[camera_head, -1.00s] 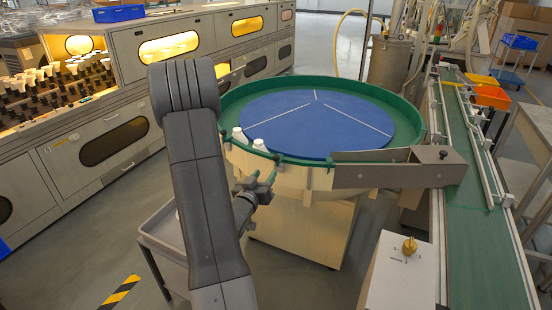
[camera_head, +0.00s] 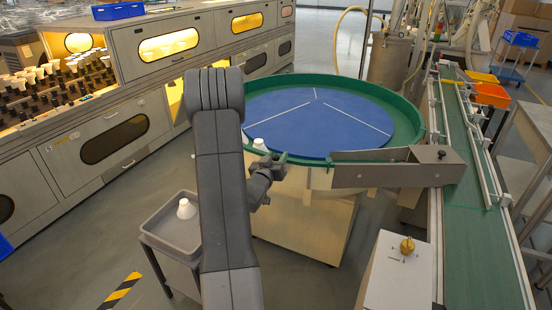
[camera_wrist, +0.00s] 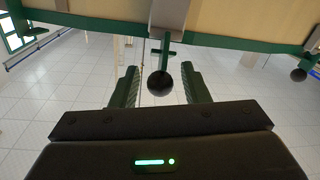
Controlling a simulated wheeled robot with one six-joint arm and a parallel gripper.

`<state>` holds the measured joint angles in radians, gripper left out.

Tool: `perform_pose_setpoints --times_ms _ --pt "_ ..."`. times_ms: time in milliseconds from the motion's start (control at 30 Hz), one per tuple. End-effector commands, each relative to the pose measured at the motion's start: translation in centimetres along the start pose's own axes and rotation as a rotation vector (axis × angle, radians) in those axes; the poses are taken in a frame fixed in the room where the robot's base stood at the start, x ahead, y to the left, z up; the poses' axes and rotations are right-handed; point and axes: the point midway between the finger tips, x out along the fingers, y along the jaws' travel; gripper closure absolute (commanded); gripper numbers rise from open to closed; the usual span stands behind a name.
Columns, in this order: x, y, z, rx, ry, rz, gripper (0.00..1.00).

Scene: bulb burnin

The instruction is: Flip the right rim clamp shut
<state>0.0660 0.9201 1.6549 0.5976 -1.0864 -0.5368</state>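The feeder bowl (camera_head: 405,108) has a green rim with rim clamps along its near side. In the wrist view, a clamp lever with a round black knob (camera_wrist: 160,85) hangs below the rim from a grey bracket (camera_wrist: 169,14). My gripper (camera_wrist: 160,76) is open, one finger on each side of this knob, with gaps visible. A second black knob (camera_wrist: 298,75) is at the right edge. I cannot tell for sure which is the right clamp. In the head view, my gripper (camera_head: 274,162) is at the bowl's near rim, and my arm hides part of the rim.
A white bulb (camera_head: 258,144) stands at the bowl's near rim. A grey tray (camera_head: 160,222) holding a white bulb (camera_head: 186,209) stands left of my arm. A metal chute (camera_head: 385,175) and green conveyor (camera_head: 478,235) are on the right. A box with a brass knob (camera_head: 407,246) stands in front.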

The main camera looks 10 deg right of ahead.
Motion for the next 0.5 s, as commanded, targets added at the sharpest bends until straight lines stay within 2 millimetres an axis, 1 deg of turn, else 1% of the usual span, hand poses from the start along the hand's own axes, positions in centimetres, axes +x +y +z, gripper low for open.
perform_pose_setpoints --times_ms 33,100,200,500 --pt "-0.01 -0.01 -0.01 0.000 0.000 0.000 0.69" --pt "-0.02 -0.01 -0.01 0.000 0.000 0.000 0.82" --pt "-0.02 -0.01 -0.01 0.000 0.000 0.000 1.00" --pt "0.12 0.09 -0.33 0.002 -0.031 -0.006 1.00"
